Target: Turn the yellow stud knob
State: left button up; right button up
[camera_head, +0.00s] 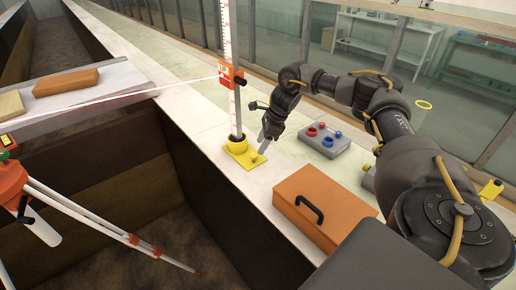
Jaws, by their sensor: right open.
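The small yellow stud knob (254,158) sits on the front right part of the yellow base plate (238,160). A white graduated staff (228,40) rises from a yellow collar on that plate. My right gripper (260,122) is open and empty, with its fingers spread just above and behind the knob, to the right of the staff. The lower finger points down toward the knob, and a small gap seems to part them. My left gripper is out of view.
An orange-red block (231,78) with a black knob is on the staff. A grey box with red and blue knobs (325,138) and an orange case (318,208) stand to the right.

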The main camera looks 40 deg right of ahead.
aim_at(256, 154)
jog(key=shift+p+x, duration=0.5)
jog(key=shift+x, duration=1.75)
jog(key=c, duration=1)
